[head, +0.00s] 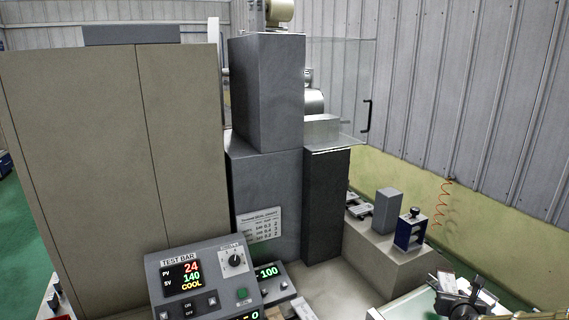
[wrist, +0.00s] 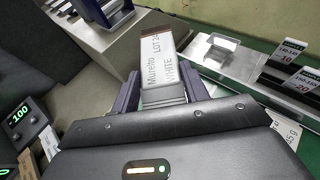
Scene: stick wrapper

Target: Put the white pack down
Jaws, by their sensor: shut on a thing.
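The white pack (wrist: 160,62) is a pale block labelled "Muretto LOT 24 WHITE" with a brownish side. It stands out ahead of my gripper (wrist: 160,88) in the wrist view, between its two dark blue fingers. My gripper is shut on it. In the head view my gripper (head: 455,298) is at the bottom right, over a pale worktop; the pack is hard to make out there. What lies directly under the pack is hidden.
In the wrist view a metal tray (wrist: 235,68) with numbered label cards (wrist: 291,50) lies to the right. A blue-framed device (head: 410,231) and grey block (head: 387,210) stand on a ledge. A "TEST BAR" control box (head: 205,275) and tall grey machine (head: 268,90) stand left.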

